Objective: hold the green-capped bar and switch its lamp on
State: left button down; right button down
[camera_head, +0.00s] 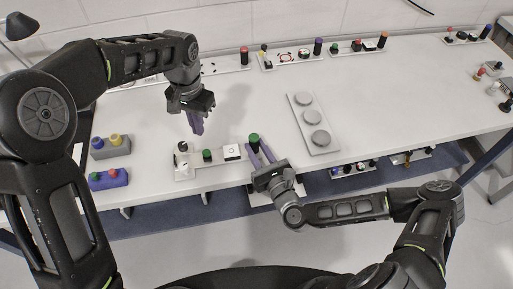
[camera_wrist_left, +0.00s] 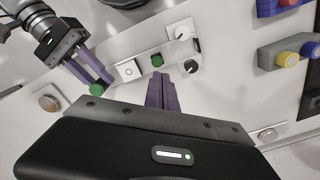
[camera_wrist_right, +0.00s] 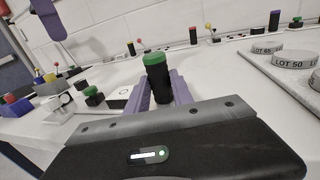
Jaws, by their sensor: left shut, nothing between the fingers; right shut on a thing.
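The green-capped black bar (camera_head: 254,142) stands at the right end of a pale panel (camera_head: 210,171) near the table's front edge. My right gripper (camera_head: 262,155) is shut on it; the right wrist view shows the bar (camera_wrist_right: 157,82) upright between the purple fingers. On the panel, left of the bar, are a white square with a ring mark (camera_head: 232,152), a green button on a black base (camera_head: 207,155) and a white-and-black part (camera_head: 183,148). My left gripper (camera_head: 198,128) is shut and empty, pointing down above the panel's far side. I cannot tell which part is the lamp or whether it is lit.
A grey tray with round discs (camera_head: 313,122) lies right of the bar. Blocks with blue and yellow buttons (camera_head: 112,144) and with red and green buttons (camera_head: 108,180) stand at left. More panels with knobs (camera_head: 293,57) line the back. The table's middle is clear.

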pick_arm(q)
jog(key=n+t+h, duration=0.2)
jog(key=n, duration=0.5)
jog(key=n+t+h, duration=0.2)
jog(key=n, duration=0.6)
jog(key=n+t+h, duration=0.2)
jog(key=n, duration=0.6)
jog(key=shift+s+f+h, duration=0.15)
jog(key=shift+s+h, duration=0.15)
jog(key=shift+s, duration=0.1)
